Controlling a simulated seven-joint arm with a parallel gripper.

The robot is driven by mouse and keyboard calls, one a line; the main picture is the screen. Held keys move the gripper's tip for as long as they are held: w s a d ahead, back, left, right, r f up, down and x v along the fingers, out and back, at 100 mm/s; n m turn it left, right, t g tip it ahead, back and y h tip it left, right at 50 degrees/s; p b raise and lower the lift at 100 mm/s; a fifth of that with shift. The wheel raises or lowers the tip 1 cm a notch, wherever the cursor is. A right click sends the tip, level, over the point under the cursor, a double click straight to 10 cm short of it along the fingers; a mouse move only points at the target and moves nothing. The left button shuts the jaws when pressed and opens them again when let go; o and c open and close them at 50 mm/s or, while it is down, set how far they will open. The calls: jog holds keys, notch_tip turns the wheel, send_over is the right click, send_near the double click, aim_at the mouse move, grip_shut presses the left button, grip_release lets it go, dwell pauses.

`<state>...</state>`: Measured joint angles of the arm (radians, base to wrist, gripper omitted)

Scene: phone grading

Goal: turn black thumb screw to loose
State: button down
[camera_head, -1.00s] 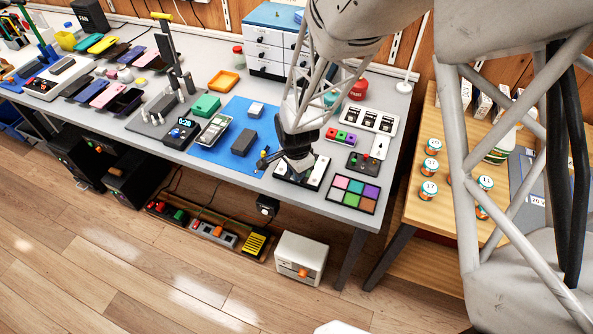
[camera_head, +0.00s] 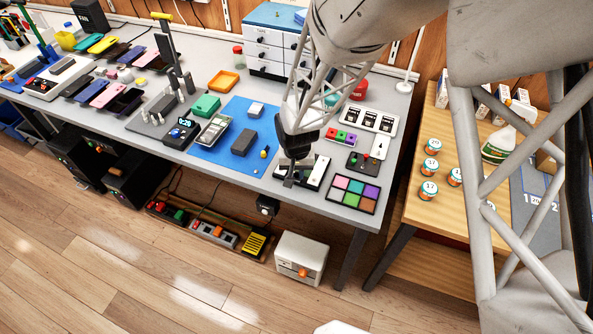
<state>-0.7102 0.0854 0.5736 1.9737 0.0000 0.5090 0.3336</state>
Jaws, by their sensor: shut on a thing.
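My gripper (camera_head: 289,181) points down at the left part of a small black fixture with white bars (camera_head: 315,172), near the front edge of the bench. Its fingertips are small and dark here and look closed at the fixture. The black thumb screw is not distinctly visible; the fingers cover the spot where they grip. I cannot make out the screw's angle.
A blue mat (camera_head: 207,152) with a dark grey block (camera_head: 243,141) lies left of the gripper. A colour-swatch board (camera_head: 353,194) and a dark control box (camera_head: 363,161) are close on the right. A white drawer unit (camera_head: 270,50) stands behind.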

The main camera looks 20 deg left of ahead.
jog(key=n, duration=0.5)
jog(key=shift+n, duration=0.3)
jog(key=n, duration=1.3)
jog(key=shift+n, duration=0.3)
jog(key=n, duration=0.9)
jog(key=shift+n, duration=0.4)
jog(key=n, duration=0.4)
jog(key=shift+n, duration=0.3)
jog(key=n, duration=0.4)
jog(key=shift+n, duration=0.3)
